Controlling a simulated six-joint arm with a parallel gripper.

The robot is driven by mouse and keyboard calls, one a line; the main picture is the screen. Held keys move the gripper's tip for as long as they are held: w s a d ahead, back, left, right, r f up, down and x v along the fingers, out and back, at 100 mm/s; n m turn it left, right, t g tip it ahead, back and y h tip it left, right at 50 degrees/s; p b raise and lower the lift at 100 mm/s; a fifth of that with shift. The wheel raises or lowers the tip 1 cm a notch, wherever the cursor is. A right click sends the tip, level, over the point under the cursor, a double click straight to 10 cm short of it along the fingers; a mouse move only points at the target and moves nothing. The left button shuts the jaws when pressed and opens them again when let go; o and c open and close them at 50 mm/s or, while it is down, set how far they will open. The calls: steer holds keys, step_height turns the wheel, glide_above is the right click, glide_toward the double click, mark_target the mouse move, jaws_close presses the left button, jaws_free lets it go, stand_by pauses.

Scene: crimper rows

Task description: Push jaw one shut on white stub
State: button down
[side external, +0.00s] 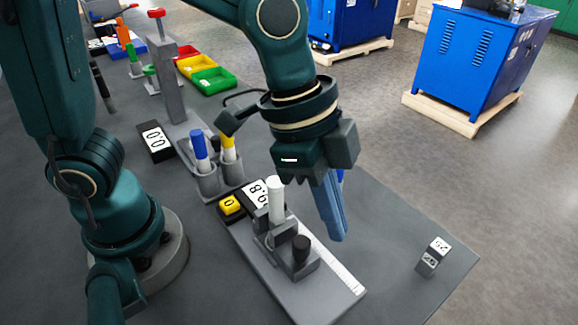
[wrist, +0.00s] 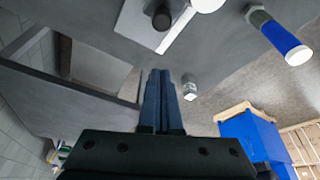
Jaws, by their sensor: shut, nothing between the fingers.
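The white stub (side external: 276,200) stands upright among low grey blocks of the crimper (side external: 284,232) in the side view. A dark round knob (side external: 301,246) stands on the crimper nearer the camera, and also shows in the wrist view (wrist: 162,18). I cannot tell which grey block is jaw one, or whether it touches the stub. My gripper (side external: 337,236) points down to the right of the stub and knob, apart from the stub in the picture. Its blue fingers (wrist: 158,75) are together and empty. Whether they touch the crimper is unclear.
A yellow button (side external: 231,204) and a number display (side external: 257,190) sit behind the crimper. Blue (side external: 200,146) and yellow stubs (side external: 228,148) stand in holders. A small numbered block (side external: 433,256) lies right. A blue-sided cylinder (wrist: 284,38) shows in the wrist view. Bare table lies around the block.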

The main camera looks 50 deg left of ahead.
step_height(320, 180, up, 4)
glide_above(303, 269)
steer(key=w, duration=0.2)
steer(key=r+m+g+y, duration=0.1)
steer(key=r+m+y, duration=0.1)
steer(key=m, duration=0.2)
steer(key=s+d+f+m+y, duration=0.2)
steer(key=s+d+m+y, duration=0.2)
steer(key=s+d+m, duration=0.25)
steer(key=x, duration=0.3)
steer(key=w+x, duration=0.1)
steer(key=x, duration=0.5)
steer(key=shift+w+d, duration=0.1)
steer(key=shift+w, duration=0.1)
steer(key=a, duration=0.1)
steer(key=w+a, duration=0.1)
steer(key=shift+w+a+f+t, duration=0.2)
steer(key=shift+w+a+t, duration=0.05)
steer(key=shift+a+t, duration=0.05)
steer(key=shift+w+a, duration=0.2)
steer(key=shift+a, duration=0.25)
